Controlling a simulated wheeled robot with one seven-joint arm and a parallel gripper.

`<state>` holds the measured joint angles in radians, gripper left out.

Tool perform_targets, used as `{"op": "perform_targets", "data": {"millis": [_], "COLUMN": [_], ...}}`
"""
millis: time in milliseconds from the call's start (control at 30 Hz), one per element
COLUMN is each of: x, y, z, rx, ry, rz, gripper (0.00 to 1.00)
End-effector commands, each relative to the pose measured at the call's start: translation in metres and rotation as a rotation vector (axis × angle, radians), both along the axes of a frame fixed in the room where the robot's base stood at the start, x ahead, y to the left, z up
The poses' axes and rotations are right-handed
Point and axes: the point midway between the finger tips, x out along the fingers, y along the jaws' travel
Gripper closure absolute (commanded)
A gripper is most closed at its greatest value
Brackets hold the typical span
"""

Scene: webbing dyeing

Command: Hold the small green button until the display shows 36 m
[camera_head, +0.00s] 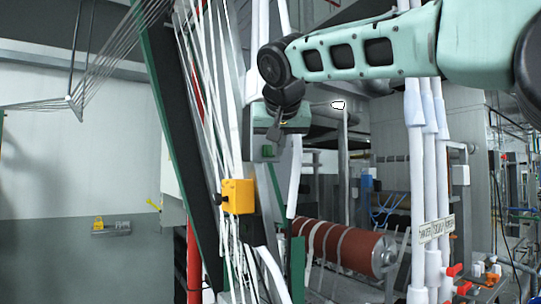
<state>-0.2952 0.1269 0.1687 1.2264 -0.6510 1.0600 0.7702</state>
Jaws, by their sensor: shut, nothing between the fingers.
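My gripper (273,134) hangs at the end of my arm in the upper middle, pointing down, with its dark fingers shut and empty. A small green button (268,151) appears on a grey box just below my fingertips. I cannot tell whether the fingers touch it. No display with a readable number shows in this view. A yellow box (238,196) with a small red spot on its side is fixed lower left of my gripper, beside the white webbing strands.
White webbing strands (212,90) run down along a dark slanted frame (178,130) left of my gripper. A red-brown roller (340,246) lies below right. White pipes (416,180) with a warning sign (433,229) stand at right. The grey wall at left is mostly clear.

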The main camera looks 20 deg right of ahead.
Motion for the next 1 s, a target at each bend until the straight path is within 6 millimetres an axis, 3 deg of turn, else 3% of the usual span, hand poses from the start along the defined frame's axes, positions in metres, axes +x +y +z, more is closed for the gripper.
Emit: {"op": "perform_targets", "data": {"millis": [367,800,1000], "x": [-0.004,-0.042,-0.049], "y": [-0.001,-0.014,-0.016], "z": [-0.001,-0.002,0.000], "rx": [0.000,0.000,0.000], "ry": [0.000,0.000,0.001], "rz": [0.000,-0.001,-0.001], "gripper": [1.00,1.00,1.00]}}
